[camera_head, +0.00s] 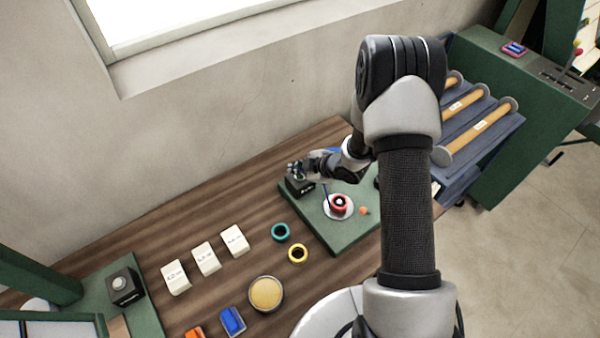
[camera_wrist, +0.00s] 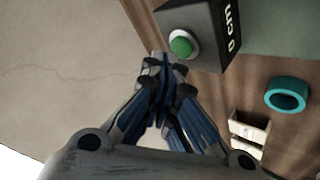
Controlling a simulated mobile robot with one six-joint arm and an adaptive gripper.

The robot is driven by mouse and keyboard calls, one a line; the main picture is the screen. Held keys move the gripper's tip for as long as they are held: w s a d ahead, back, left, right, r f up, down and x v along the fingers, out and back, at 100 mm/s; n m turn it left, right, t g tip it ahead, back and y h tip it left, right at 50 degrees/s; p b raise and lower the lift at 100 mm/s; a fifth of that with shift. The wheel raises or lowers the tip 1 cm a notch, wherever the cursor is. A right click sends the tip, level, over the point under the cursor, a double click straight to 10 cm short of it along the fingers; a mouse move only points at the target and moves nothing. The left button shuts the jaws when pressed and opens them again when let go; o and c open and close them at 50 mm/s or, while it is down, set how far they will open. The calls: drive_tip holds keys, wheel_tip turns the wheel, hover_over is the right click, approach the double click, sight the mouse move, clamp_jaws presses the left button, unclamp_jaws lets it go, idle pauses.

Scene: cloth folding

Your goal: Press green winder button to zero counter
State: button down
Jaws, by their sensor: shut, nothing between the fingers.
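The winder is a green board (camera_head: 345,236) on the wooden table with a red spool (camera_head: 338,204) on it. A black counter box (camera_head: 300,188) sits at its back left corner. In the wrist view the box (camera_wrist: 207,22) has a round green button (camera_wrist: 181,45) on its face, and white lettering reading "0 cm" beside it. My gripper (camera_head: 298,170) is at the counter box in the head view, partly hiding its top. In the wrist view my gripper (camera_wrist: 163,68) is shut and empty, its tips just below the button. I cannot tell whether they touch it.
A teal ring (camera_head: 281,232) and a yellow ring (camera_head: 298,254) lie left of the winder board. Several white labelled blocks (camera_head: 206,258), a round yellow-topped tin (camera_head: 266,293) and a blue block (camera_head: 232,320) stand farther left. The wall (camera_head: 250,100) is close behind.

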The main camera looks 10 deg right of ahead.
sight(299, 177)
drive_tip(key=shift+r, duration=0.25)
wheel_tip(299, 177, up, 5)
drive_tip(key=p, duration=0.3)
drive_tip(key=shift+p, duration=0.4)
drive_tip(key=shift+s+f, duration=0.1)
idle(0.6)
